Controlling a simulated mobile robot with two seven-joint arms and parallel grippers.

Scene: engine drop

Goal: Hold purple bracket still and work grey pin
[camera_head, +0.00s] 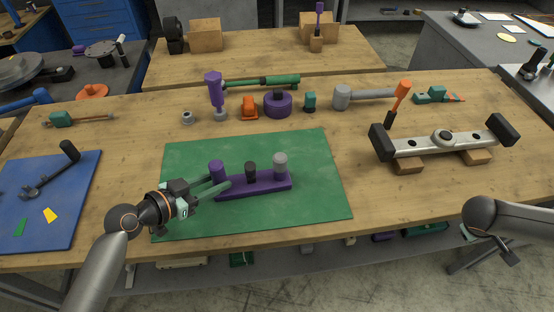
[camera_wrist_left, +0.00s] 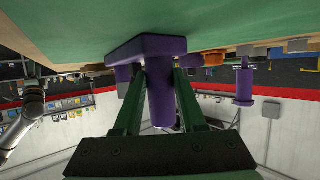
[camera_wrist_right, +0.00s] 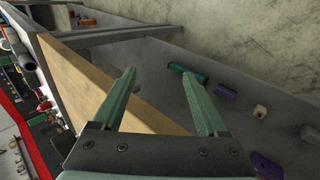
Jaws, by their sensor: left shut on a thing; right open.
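The purple bracket (camera_head: 254,187) lies flat on the green mat (camera_head: 320,200). A purple post stands at its left end, a black pin (camera_head: 250,170) in its middle and the grey pin (camera_head: 280,163) upright at its right end. My left gripper (camera_head: 222,183) is shut on the purple post at the bracket's left end; in the left wrist view the fingers (camera_wrist_left: 160,95) stand on both sides of the post.
A silver bar with black ends (camera_head: 440,142) rests on wooden blocks at the right. A purple screwdriver-like tool (camera_head: 214,90), orange part (camera_head: 249,107) and purple cylinder (camera_head: 278,104) stand behind the mat. A blue mat (camera_head: 40,210) lies left. Bare wood lies right of the green mat.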

